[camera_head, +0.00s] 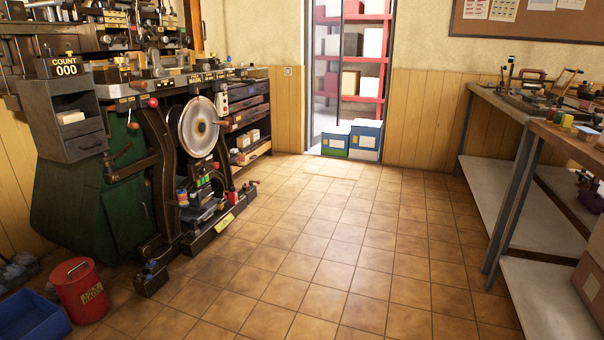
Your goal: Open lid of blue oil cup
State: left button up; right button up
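Neither of my grippers is in view. The cam press (155,165) stands at the left, with a dark frame and a round metal wheel (198,127) on its front. No other blue cup can be made out for sure.
A red bucket (82,290) and a blue bin (32,316) stand on the floor at the lower left. Workbenches (480,92) line the right side. Blue and white boxes (365,140) stand at the back doorway. The tiled floor (330,260) between is clear.

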aim_at(181, 191)
jog(key=i+l, duration=0.15)
jog(key=i, duration=0.65)
jog(key=i+l, duration=0.1)
jog(key=i, duration=0.65)
